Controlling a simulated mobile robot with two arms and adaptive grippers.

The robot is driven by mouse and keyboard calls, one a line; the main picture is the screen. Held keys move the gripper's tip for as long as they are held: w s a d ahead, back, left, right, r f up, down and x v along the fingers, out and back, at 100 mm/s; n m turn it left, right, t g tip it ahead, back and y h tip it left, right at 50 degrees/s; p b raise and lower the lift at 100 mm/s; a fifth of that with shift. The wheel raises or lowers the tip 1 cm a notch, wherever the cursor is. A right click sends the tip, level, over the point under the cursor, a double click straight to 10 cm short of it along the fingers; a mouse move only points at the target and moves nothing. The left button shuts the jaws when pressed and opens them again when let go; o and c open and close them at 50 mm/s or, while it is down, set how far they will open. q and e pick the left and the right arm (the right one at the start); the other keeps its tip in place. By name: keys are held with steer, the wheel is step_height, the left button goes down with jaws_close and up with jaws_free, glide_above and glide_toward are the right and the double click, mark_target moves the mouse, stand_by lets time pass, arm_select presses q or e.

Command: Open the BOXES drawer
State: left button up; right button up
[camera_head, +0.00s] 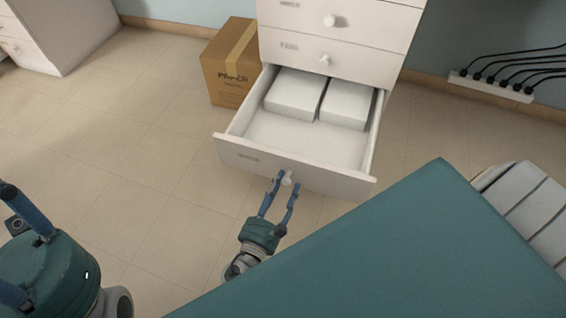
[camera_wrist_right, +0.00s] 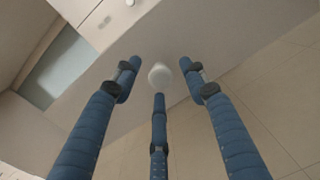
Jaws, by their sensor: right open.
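The bottom drawer (camera_head: 232,153) of the white cabinet is pulled well out, and two white boxes (camera_head: 295,95) lie at its back. Its small label is too blurred to read. A round white knob (camera_head: 288,178) is on its front; the knob also shows in the right wrist view (camera_wrist_right: 160,76). My right gripper (camera_head: 287,183) is open, its blue fingers spread around the knob. In the wrist view I cannot tell whether any finger touches it. My left gripper (camera_head: 45,255) is at the lower left, away from the drawer, with its fingers partly cut off.
Closed drawers with knobs (camera_head: 325,60) are above the open one. A cardboard box (camera_head: 228,65) stands on the floor left of the cabinet. A power strip (camera_head: 490,86) with black cables is at the right wall. Floor left of the drawer is clear.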

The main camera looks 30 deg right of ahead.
step_height(320, 180, up, 10)
stand_by(0.5)
steer(key=shift+f, duration=0.1)
